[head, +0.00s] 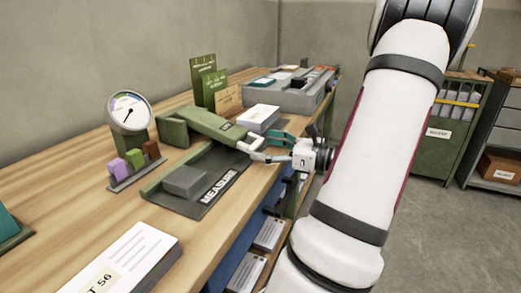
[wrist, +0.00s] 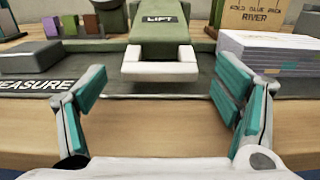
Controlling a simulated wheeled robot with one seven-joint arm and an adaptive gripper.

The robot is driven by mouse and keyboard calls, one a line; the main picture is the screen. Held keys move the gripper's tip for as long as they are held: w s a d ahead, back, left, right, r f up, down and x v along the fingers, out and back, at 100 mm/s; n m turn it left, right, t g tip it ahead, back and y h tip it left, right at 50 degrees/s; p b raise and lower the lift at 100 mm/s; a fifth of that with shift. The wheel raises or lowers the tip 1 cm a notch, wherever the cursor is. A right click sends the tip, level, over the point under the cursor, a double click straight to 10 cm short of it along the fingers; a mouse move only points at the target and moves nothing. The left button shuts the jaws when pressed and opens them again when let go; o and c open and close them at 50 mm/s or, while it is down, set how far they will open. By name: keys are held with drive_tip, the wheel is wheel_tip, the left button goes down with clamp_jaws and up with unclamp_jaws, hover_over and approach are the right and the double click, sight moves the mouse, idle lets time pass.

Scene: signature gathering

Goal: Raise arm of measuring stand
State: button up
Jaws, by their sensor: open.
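The measuring stand has a dark base (head: 196,190) lettered MEASURE, which lies on the wooden table. Its green arm (head: 205,124) carries a LIFT label and ends in a white handle (head: 250,144). In the wrist view the handle (wrist: 160,65) is centred ahead, a little above the base. My gripper (head: 270,147) is by the handle at the table's front edge. In the wrist view my gripper (wrist: 158,95) is open, its teal-padded fingers spread to either side and nearer the camera than the handle. Nothing is between the fingers. A grey block (head: 185,180) sits on the base.
A round dial (head: 129,111) stands behind the stand, with coloured blocks (head: 134,162) before it. A paper stack (head: 258,117) lies close to the right of the arm. Green signs (head: 205,82) and a grey tray (head: 290,98) stand farther back. Shelves hang below the table.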

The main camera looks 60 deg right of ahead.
drive_tip(key=shift+w+a, duration=0.1)
drive_tip(key=shift+w, duration=0.65)
